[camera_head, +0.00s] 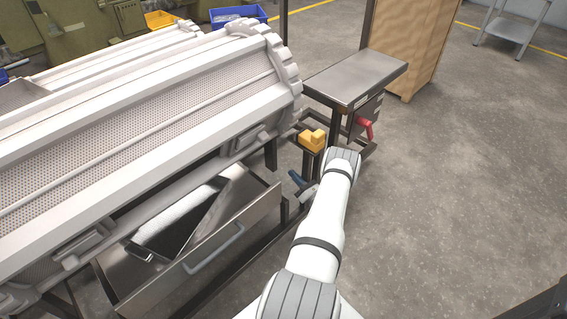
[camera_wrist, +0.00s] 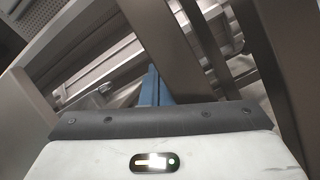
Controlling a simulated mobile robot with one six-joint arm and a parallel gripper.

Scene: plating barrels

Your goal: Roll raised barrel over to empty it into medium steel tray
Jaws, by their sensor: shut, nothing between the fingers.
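The large white barrel (camera_head: 150,110) with perforated panels lies level on a frame across the left of the head view, above the steel tray. A toothed ring is at its near right end. The steel tray (camera_head: 262,213) sits below it, with a bar handle on its front wall. A bright patch and a dark area show inside, and I cannot tell whether they are contents or reflections. My gripper (camera_head: 301,184) is low beside the frame, right of the tray. Its blue fingers (camera_wrist: 150,88) are shut and empty in the wrist view, among metal bars.
A yellow block (camera_head: 312,140) is on the frame just above my gripper. A small steel table (camera_head: 356,77) with a red handle (camera_head: 365,127) below stands behind. Another white barrel lies at the back left. The floor (camera_head: 455,190) on the right is clear.

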